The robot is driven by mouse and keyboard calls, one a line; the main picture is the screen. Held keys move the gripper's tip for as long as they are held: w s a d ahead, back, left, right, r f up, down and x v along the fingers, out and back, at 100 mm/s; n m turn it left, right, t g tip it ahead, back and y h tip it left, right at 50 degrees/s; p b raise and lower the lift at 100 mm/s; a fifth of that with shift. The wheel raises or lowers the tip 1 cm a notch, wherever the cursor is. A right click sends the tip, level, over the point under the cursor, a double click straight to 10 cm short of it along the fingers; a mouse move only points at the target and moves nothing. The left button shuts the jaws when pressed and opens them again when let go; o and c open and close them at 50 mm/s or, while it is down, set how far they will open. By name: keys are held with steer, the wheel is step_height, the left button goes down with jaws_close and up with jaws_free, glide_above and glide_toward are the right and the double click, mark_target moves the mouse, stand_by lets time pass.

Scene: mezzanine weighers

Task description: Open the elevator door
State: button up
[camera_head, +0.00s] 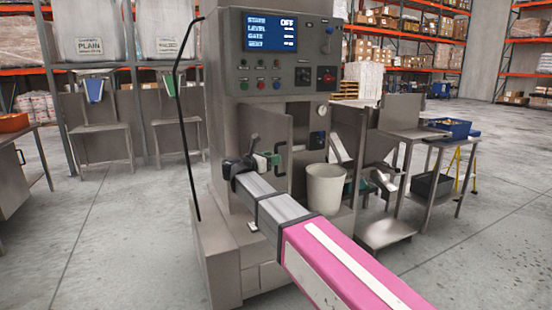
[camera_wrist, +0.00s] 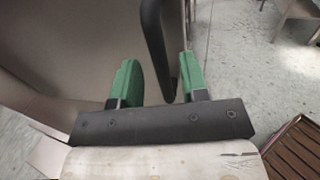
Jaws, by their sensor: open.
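A grey metal door (camera_head: 262,127) is on the front of a tall grey machine, below its control panel. Its top edge runs at an angle to the machine's front, so it looks swung partly outward. A dark bar handle (camera_head: 281,158) is near its right edge. My gripper (camera_head: 271,158) is at the handle in the head view. In the wrist view my gripper (camera_wrist: 158,78) has its two green fingers apart, with the black handle (camera_wrist: 155,45) passing between them. The handle is nearer the right finger; whether it touches is unclear. The door surface (camera_wrist: 60,50) fills the left side.
The control panel (camera_head: 271,32) reads OFF. A whitish bucket (camera_head: 326,187) stands on a ledge right of the door. A black hose or rod (camera_head: 180,110) rises at the machine's left. Steel tables (camera_head: 439,140) stand to the right. Open concrete floor (camera_head: 110,230) lies at left.

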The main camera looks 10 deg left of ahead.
steer(key=shift+x, duration=1.3)
steer(key=shift+c, duration=0.4)
jaws_close()
steer(key=s+a, duration=0.6)
steer(key=a, duration=0.4)
steer(key=shift+a, duration=0.25)
steer(key=shift+s, duration=0.15)
steer(key=shift+o, duration=0.4)
jaws_free()
steer(key=v, duration=1)
steer(key=shift+s+a, duration=0.25)
steer(key=shift+s, duration=0.05)
